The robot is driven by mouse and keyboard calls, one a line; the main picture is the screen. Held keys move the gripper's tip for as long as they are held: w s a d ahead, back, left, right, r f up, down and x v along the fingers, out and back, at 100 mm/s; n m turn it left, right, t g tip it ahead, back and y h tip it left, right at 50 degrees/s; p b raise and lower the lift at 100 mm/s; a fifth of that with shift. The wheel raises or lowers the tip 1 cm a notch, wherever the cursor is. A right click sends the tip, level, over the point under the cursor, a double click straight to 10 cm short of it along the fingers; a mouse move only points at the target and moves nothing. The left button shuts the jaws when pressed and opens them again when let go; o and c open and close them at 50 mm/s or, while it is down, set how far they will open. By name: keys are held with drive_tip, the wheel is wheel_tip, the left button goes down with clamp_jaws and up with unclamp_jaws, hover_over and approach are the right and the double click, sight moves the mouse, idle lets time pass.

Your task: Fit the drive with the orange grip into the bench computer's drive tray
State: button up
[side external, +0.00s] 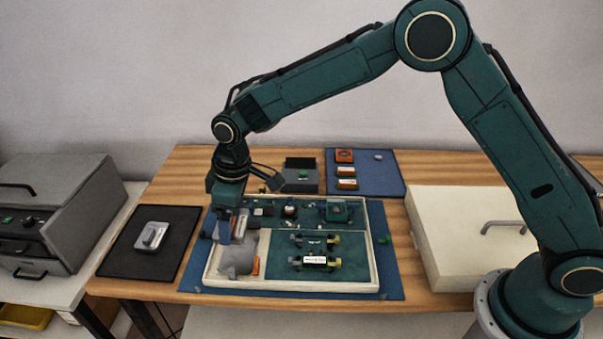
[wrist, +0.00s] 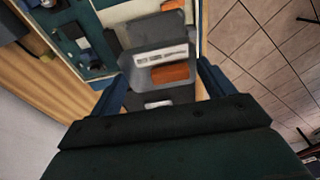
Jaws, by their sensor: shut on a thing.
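The drive with the orange grip (wrist: 170,73) shows in the wrist view as a dark grey block with a white label, between my gripper's two blue fingers (wrist: 161,80). My gripper is shut on it. In the side view my gripper (side external: 231,236) points down into the front left of the open bench computer (side external: 373,262), a pale case with green boards. A grey bay (side external: 238,262), which looks like the drive tray, lies below the fingers, with an orange patch at its right edge. I cannot tell how far the drive is into the tray.
A black mat (side external: 120,262) with a grey metal part (side external: 151,236) lies left of the computer. A dark open box (side external: 300,176) and a blue mat (side external: 385,181) with orange-marked parts are behind it. A pale lidded case (side external: 460,228) stands right.

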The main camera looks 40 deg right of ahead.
drive_tip(key=shift+f, duration=0.15)
drive_tip(key=shift+f, duration=3.65)
